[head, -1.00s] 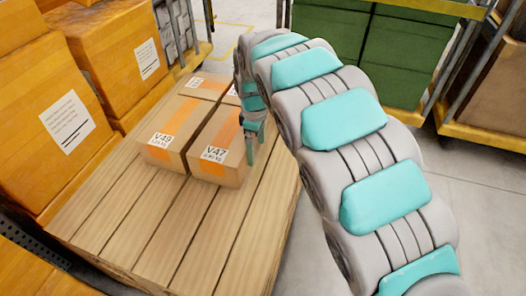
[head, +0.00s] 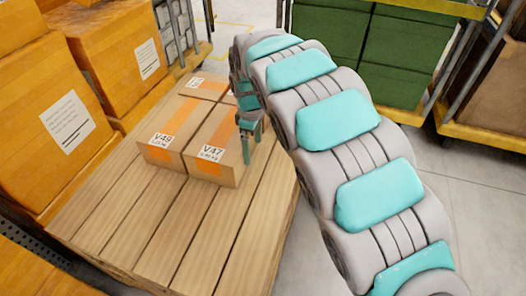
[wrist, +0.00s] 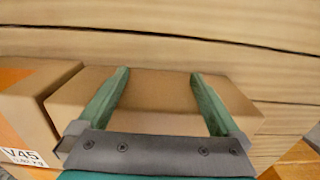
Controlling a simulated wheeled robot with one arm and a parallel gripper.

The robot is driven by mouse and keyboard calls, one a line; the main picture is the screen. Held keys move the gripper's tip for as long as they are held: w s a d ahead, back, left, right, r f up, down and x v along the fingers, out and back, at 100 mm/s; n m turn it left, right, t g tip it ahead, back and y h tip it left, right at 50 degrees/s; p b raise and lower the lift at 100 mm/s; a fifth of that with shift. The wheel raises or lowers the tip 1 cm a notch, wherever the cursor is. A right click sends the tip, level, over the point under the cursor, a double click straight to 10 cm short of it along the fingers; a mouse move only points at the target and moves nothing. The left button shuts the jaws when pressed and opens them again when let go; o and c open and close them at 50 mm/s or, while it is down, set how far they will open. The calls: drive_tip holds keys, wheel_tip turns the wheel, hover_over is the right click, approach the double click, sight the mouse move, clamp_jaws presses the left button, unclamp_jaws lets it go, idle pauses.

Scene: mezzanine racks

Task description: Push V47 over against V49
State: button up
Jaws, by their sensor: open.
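V47 (head: 217,150) is a brown cardboard box with an orange strip and a label, upright on the wooden pallet (head: 140,225). V49 (head: 170,132) is a similar box just left of it; the two appear to touch or nearly touch along their long sides. My gripper (head: 249,140) is at the right side of V47, fingers pointing down, seemingly against that side. In the wrist view my gripper (wrist: 160,80) has its two fingers apart with nothing held between them. A plain cardboard face, apparently V47's (wrist: 160,95), lies behind them.
Another box (head: 203,86) stands behind V49 and V47. A box labelled V45 (wrist: 30,105) shows at left in the wrist view. Large orange boxes (head: 50,108) line the left. Front pallet boards are clear. Green crates (head: 405,60) stand at back right.

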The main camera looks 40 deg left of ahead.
drive_tip(key=shift+s+a, duration=0.1)
drive_tip(key=shift+a, duration=0.05)
drive_tip(key=shift+w+d+b, duration=0.25)
drive_tip(key=shift+d, duration=0.5)
drive_tip(key=shift+w+d+b, duration=0.25)
drive_tip(key=shift+d, duration=0.45)
wheel_tip(320, 180, up, 13)
drive_tip(key=p, duration=0.3)
idle(0.4)
